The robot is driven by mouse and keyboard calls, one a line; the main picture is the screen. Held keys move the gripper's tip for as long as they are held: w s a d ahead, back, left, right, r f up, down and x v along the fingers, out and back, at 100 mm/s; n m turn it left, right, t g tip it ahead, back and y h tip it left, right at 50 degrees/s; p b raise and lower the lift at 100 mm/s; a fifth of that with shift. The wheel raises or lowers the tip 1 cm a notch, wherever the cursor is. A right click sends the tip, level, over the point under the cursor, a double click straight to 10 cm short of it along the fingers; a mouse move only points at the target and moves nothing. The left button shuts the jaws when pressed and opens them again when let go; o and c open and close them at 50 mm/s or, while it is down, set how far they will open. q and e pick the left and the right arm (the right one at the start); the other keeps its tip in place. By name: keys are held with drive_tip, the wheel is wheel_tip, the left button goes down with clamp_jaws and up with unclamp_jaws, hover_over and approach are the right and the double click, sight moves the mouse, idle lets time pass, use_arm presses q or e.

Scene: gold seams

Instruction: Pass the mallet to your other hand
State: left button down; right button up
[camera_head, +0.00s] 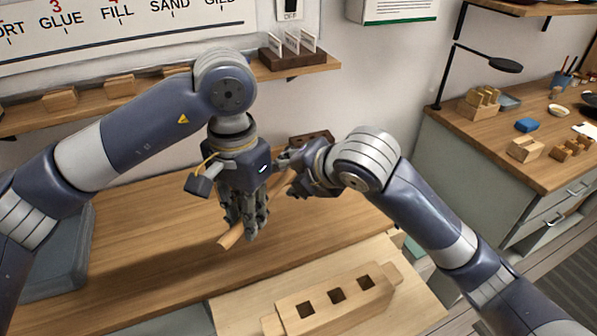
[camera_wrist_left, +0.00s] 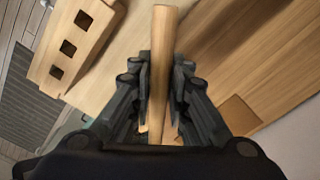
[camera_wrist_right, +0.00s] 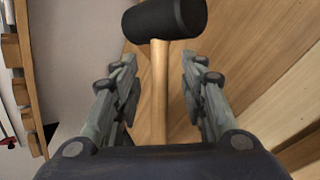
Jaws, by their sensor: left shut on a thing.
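The mallet has a pale wooden handle (camera_head: 230,240) and a black head (camera_wrist_right: 166,20). My left gripper (camera_head: 245,222) is shut on the handle near its free end, which sticks out past the fingers. The left wrist view shows the handle (camera_wrist_left: 160,60) between the fingers (camera_wrist_left: 161,78). My right gripper (camera_head: 285,175) is farther along the mallet, toward its head. In the right wrist view its fingers (camera_wrist_right: 158,78) are spread, one on each side of the handle (camera_wrist_right: 159,95), with gaps visible. The head lies beyond these fingertips; I cannot make it out in the head view.
A wooden block with square holes (camera_head: 337,299) lies on a pale board (camera_head: 235,310) at the workbench front. The wooden bench top (camera_head: 150,240) is clear below the grippers. A dark block with holes (camera_head: 312,137) stands behind. A side counter (camera_head: 470,150) holds small wooden pieces.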

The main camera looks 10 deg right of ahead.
drive_tip(key=shift+w+f, duration=0.15)
clamp_jaws()
use_arm(q)
drive_tip(key=c, duration=1.4)
unclamp_jaws()
drive_tip(key=shift+c, duration=0.2)
